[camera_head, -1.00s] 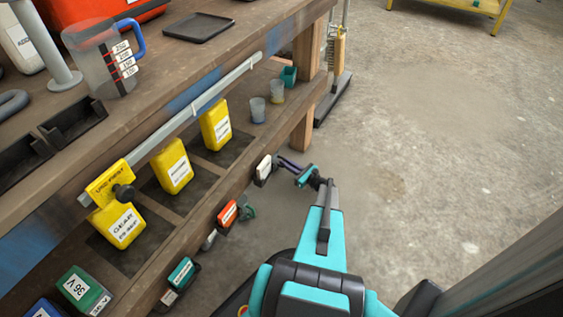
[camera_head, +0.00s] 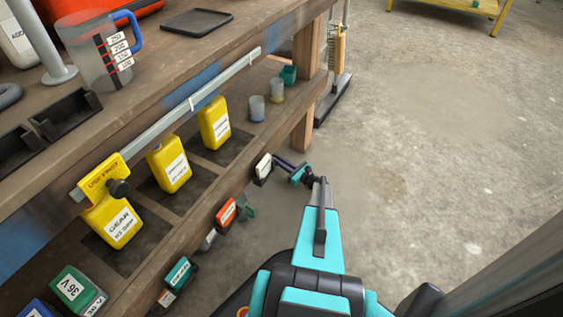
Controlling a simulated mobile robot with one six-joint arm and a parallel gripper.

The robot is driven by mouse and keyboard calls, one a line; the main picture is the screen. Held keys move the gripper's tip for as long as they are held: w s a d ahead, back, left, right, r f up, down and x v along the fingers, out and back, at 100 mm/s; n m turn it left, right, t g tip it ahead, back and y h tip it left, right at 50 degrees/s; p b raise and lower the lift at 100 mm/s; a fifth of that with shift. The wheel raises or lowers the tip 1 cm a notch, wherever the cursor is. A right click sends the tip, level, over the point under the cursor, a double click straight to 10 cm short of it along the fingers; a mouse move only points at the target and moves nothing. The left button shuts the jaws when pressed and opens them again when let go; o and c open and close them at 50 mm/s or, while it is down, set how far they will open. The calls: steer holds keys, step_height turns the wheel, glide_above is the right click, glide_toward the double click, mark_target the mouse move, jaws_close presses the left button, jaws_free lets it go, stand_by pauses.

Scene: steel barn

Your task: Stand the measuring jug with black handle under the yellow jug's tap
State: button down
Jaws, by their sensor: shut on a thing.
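A yellow jug (camera_head: 112,222) marked GEAR stands on the lower shelf at the left, below a yellow USE FIRST tag (camera_head: 103,177). A black round knob (camera_head: 118,188) shows at its upper edge. Two more yellow jugs, one in the middle (camera_head: 172,168) and one farther right (camera_head: 214,124), stand along the shelf. A clear measuring jug (camera_head: 88,62) on the bench top has a blue handle; I make out no black-handled one. My gripper (camera_head: 287,165) is small and partly hidden at the arm's end, near the shelf edge. It is shut, but what it holds is unclear.
The lower shelf (camera_head: 136,205) has dark square pads. Small clear cups (camera_head: 257,108) stand at its far end. Labelled orange (camera_head: 225,212) and teal (camera_head: 178,273) items line its front edge. The bench top (camera_head: 150,75) overhangs the shelf.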

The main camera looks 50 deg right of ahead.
steer(key=c, duration=1.8)
jaws_free()
steer(key=shift+r, duration=0.1)
steer(key=s+p, duration=0.1)
steer(key=s, duration=0.3)
steer(key=s+p, duration=0.1)
steer(key=s, duration=0.3)
steer(key=s+p, duration=0.1)
steer(key=s, duration=0.3)
steer(key=shift+d, duration=0.3)
